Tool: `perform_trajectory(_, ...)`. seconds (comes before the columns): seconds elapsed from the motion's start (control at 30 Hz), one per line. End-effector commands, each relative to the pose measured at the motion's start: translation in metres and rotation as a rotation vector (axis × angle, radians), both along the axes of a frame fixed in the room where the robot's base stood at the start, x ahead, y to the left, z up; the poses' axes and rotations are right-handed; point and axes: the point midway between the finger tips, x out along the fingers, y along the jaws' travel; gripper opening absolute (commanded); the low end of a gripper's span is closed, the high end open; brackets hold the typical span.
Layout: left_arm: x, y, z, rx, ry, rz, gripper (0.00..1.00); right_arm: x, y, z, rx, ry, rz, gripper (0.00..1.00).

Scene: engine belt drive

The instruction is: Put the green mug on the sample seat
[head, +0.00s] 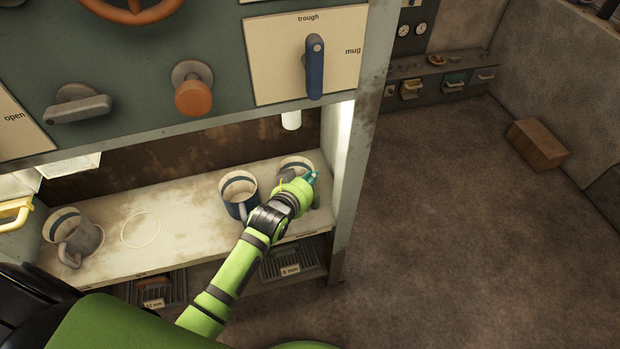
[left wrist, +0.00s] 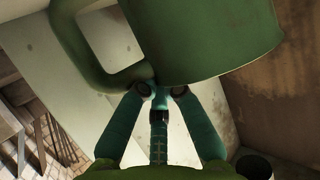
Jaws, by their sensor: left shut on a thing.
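The green mug (left wrist: 205,40) fills the top of the left wrist view, its handle curving down to the left. My left gripper (left wrist: 160,92) is shut on the mug's handle. In the head view, the left gripper (head: 309,178) is at the right end of the shelf. There a mug with a pale rim (head: 296,163) shows behind it, below the white spout (head: 291,120); most of its body is hidden. A pale ring (head: 141,212) marks an empty spot on the shelf; I cannot tell if it is the sample seat. My right gripper is not in view.
A blue mug (head: 228,196) stands just left of my gripper, and a grey mug (head: 75,238) at the shelf's left end. The shelf (head: 185,200) is clear between them. A metal post (head: 352,150) bounds it at the right; the panel with knobs overhangs it.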

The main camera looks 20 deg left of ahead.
Motion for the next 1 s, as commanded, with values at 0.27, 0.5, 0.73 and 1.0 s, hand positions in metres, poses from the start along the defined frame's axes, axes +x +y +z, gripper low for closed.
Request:
perform_trajectory(0.27, 0.000, 0.000, -0.002, 0.000, -0.001, 0.000, 0.00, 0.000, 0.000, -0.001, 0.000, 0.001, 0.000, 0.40)
perform_trajectory(0.5, 0.000, 0.000, -0.001, -0.001, 0.000, 0.000, 0.31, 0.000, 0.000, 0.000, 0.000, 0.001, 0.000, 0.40)
perform_trajectory(0.73, -0.002, 0.000, 0.002, 0.000, 0.000, 0.000, 0.31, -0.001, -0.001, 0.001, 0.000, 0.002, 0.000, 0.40)
perform_trajectory(1.0, -0.044, 0.006, 0.022, 0.000, 0.003, 0.000, 0.31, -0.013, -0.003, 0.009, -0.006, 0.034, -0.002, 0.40)
